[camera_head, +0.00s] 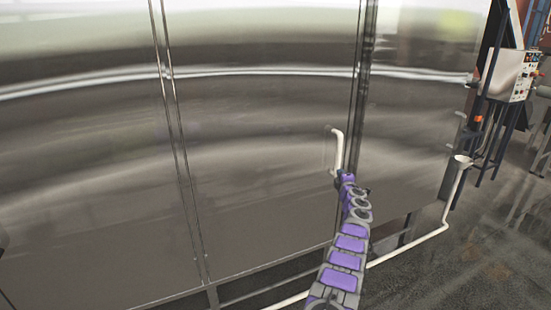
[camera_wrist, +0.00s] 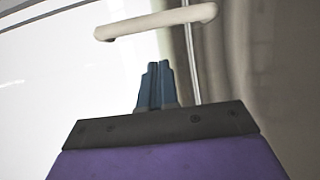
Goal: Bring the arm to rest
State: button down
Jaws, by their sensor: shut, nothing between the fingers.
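My arm, purple and grey, reaches forward from the bottom of the head view toward a large steel cabinet (camera_head: 265,190). My gripper (camera_head: 347,174) is at its far end, close to a white upright door handle (camera_head: 338,148). In the wrist view my gripper (camera_wrist: 156,66) has its dark blue fingers together, with nothing between them. The handle (camera_wrist: 155,22) lies just beyond the fingertips there, with a small visible gap. The exact distance in depth cannot be told.
A control box (camera_head: 512,75) with buttons stands at the upper right on dark legs. The dark floor (camera_head: 470,255) at the lower right is clear.

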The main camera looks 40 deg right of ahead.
jog(key=w+a+r+m+g, duration=0.1)
jog(key=w+a+r+m, duration=0.2)
jog(key=w+a+r, duration=0.4)
jog(key=w+a+r+m+g, duration=0.1)
jog(key=w+a+r+m, duration=0.4)
jog(key=a, duration=0.4)
jog(key=s+a+r+m+g+y, duration=0.1)
jog(key=a+g+y, duration=0.15)
jog(key=a, duration=1.05)
jog(key=a+r+g+y, duration=0.1)
jog(key=a+y, duration=0.2)
jog(key=a, duration=1)
jog(key=s+a+f+g+y, duration=0.1)
jog(key=s+a+g+y, duration=0.1)
jog(key=s+a, duration=0.8)
jog(key=s+a+f+g+y, duration=0.15)
jog(key=s+a, duration=0.45)
jog(key=a, duration=0.8)
jog(key=s+a+f+g+y, duration=0.1)
jog(key=s+a, duration=0.4)
jog(key=s, duration=0.5)
jog(key=s+a+f+g+y, duration=0.1)
jog(key=s+a+f+g, duration=0.2)
jog(key=s+a, duration=0.3)
jog(key=s+a+f+g+y, duration=0.1)
jog(key=s+a, duration=0.4)
jog(key=s, duration=0.9)
jog(key=shift+s+a+f+g, duration=0.15)
jog(key=shift+s+f+g, duration=0.15)
jog(key=shift+f+g, duration=0.3)
